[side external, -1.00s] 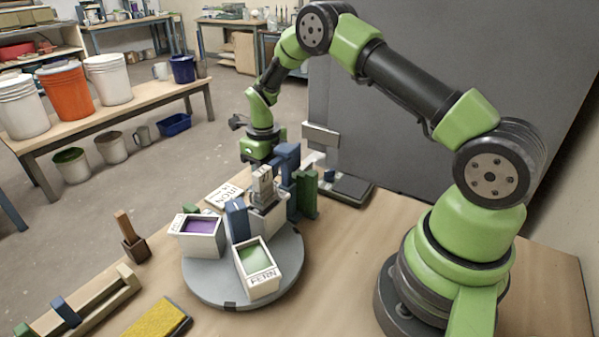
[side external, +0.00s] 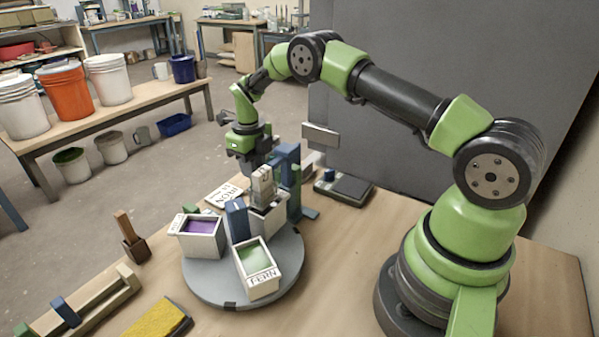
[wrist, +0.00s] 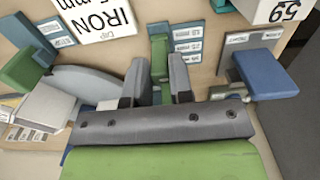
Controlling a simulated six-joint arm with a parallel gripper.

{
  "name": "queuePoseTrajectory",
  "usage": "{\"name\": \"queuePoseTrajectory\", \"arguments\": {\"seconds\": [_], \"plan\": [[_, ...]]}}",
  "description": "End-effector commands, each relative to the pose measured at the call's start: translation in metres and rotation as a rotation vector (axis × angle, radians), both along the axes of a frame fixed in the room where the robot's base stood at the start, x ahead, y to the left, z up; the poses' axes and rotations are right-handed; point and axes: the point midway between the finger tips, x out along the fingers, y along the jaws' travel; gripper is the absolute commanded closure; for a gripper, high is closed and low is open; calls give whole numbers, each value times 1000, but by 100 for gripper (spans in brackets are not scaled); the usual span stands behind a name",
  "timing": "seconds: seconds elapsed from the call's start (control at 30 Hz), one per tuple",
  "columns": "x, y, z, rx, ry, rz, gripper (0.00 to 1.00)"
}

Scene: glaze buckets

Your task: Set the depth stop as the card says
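My gripper (side external: 246,160) is low behind the turntable in the side view; its fingertips are hidden there. In the wrist view its two grey fingers (wrist: 158,78) stand either side of a green block (wrist: 158,52). I cannot tell whether they press on it. The card (side external: 224,194) lies behind the turntable; in the wrist view the card (wrist: 95,20) reads "IRON", "DIP" and a part-cut "5 mm". A blue stand (side external: 294,200) rises at the turntable's right rear beside a grey block (side external: 262,184).
The wrist view shows a blue block (wrist: 265,75) at right and another green block (wrist: 18,70) at left. A dark scale (side external: 343,187) stands to the right.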

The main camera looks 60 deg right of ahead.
Motion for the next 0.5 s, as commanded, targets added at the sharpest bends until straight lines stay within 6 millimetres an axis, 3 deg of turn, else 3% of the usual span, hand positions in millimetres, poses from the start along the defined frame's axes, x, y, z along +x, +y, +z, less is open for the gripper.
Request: {"name": "queuePoseTrajectory", "arguments": {"seconds": [0.07,0.33,0.5], "plan": [[0,0,0,0,-1,0,62],[0,0,1,0,0,0,62],[1,0,17,-1,-3,0,62]]}}
